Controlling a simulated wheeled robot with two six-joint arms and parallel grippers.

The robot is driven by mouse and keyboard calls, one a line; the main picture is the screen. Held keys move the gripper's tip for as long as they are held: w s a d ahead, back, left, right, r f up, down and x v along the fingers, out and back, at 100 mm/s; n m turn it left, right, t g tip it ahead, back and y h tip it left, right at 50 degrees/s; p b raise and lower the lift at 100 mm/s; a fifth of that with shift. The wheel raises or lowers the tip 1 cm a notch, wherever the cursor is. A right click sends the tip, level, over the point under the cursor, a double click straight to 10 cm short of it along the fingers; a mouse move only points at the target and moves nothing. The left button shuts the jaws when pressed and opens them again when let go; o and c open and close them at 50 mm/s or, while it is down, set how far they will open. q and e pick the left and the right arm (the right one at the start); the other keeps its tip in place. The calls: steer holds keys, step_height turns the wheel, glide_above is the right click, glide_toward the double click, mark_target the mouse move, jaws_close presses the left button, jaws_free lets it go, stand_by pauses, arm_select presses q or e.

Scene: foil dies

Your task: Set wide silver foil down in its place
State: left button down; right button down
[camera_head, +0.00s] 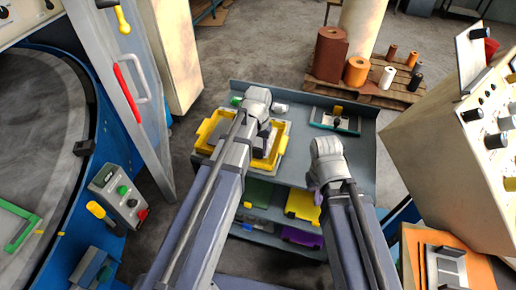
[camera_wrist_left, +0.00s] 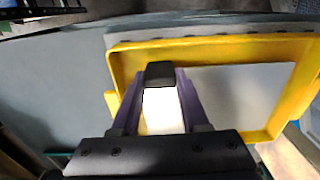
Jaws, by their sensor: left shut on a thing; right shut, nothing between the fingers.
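My left gripper (camera_head: 262,143) is over the yellow frame (camera_head: 203,136) on the cart top, and the arm hides part of it. In the left wrist view the gripper (camera_wrist_left: 158,95) is shut on a bright pale piece with a dark end, seemingly the wide silver foil (camera_wrist_left: 162,112). The yellow frame (camera_wrist_left: 225,40) surrounds a pale grey plate (camera_wrist_left: 235,95) beyond the fingers. I cannot tell whether the held piece touches the plate. My right gripper (camera_head: 318,196) is shut and empty, mostly hidden by its wrist, over the cart's front right.
A green-framed tool (camera_head: 346,128) with a yellow handle lies at the cart's back right. Lower shelves hold green, yellow (camera_head: 303,205) and purple trays. Rolls (camera_head: 330,55) stand on a pallet behind. A control panel (camera_head: 450,140) flanks the right, a machine door (camera_head: 120,80) the left.

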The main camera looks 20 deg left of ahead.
arm_select(q)
steer(key=shift+f+b, duration=0.55)
steer(key=shift+b, duration=0.05)
stand_by(0.3)
steer(key=shift+c, duration=1.6)
jaws_free()
steer(key=shift+r, duration=0.2)
step_height(320, 180, up, 8)
steer(key=p, duration=0.8)
steer(key=shift+f, duration=0.25)
steer(key=s+d+m+y, duration=0.1)
steer(key=s+d+m, duration=0.2)
steer(key=s+d, duration=0.7)
steer(key=s, duration=0.4)
steer(key=shift+s+d+m, duration=0.15)
steer(key=shift+d+m, duration=0.1)
steer(key=shift+m, duration=0.05)
